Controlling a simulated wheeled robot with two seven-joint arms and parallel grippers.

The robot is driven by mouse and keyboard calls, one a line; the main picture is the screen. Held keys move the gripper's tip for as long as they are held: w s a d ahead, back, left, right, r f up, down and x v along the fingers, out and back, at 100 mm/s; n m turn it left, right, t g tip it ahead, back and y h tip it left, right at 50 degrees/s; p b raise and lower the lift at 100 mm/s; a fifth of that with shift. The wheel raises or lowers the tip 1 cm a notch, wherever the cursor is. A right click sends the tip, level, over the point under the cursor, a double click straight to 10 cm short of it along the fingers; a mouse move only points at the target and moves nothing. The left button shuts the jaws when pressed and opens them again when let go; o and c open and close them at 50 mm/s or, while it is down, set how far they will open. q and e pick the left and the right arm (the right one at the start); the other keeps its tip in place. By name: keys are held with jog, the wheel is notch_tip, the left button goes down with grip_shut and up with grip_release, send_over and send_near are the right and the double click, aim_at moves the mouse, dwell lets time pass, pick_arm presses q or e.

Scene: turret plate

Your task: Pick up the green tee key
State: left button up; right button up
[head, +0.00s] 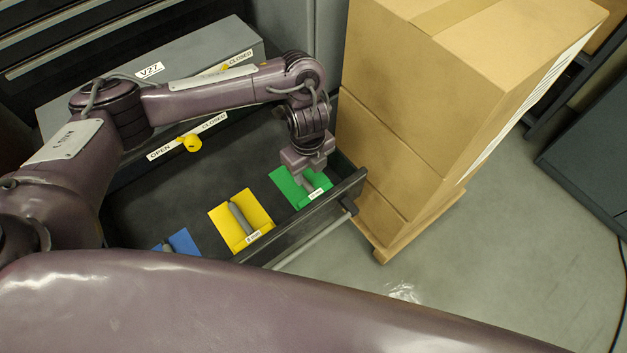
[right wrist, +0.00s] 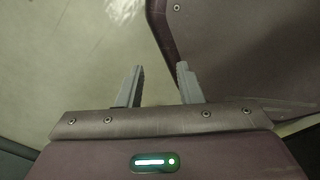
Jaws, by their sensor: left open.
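The green tee key's place is the green patch (head: 285,183) near the right end of the dark drawer, with a small white label at its front edge. My left gripper (head: 307,180) points down over this patch and is open. Its body and fingers cover most of the patch, so I cannot tell the grey key there from the fingers, or whether they touch. My right gripper (right wrist: 156,88) is open and empty in the right wrist view, with bare floor and a dark purple surface behind it.
A yellow patch (head: 258,207) with a grey key (head: 240,218) lies left of the green one, then a blue patch (head: 185,241). The drawer's raised front wall (head: 300,220) is close by. Stacked cardboard boxes (head: 400,130) stand just right. A yellow knob (head: 192,143) sits behind.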

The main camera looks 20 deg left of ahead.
pick_arm(q)
jog(key=b, duration=0.2)
send_over(310, 187)
jog(key=f, duration=0.4)
jog(key=shift+w, duration=0.2)
jog(key=shift+s+f, duration=0.1)
jog(key=shift+f, duration=0.3)
jog(key=shift+s+f+b, duration=0.1)
jog(key=shift+f+b, duration=0.35)
jog(key=shift+f, duration=0.15)
notch_tip(310, 187, down, 3)
jog(key=shift+f+b, duration=0.1)
jog(key=shift+b, duration=0.7)
pick_arm(e)
jog(key=w+f, duration=0.3)
jog(key=w, duration=0.3)
jog(key=shift+a+f, duration=0.15)
jog(key=shift+a, duration=0.3)
pick_arm(q)
grip_shut()
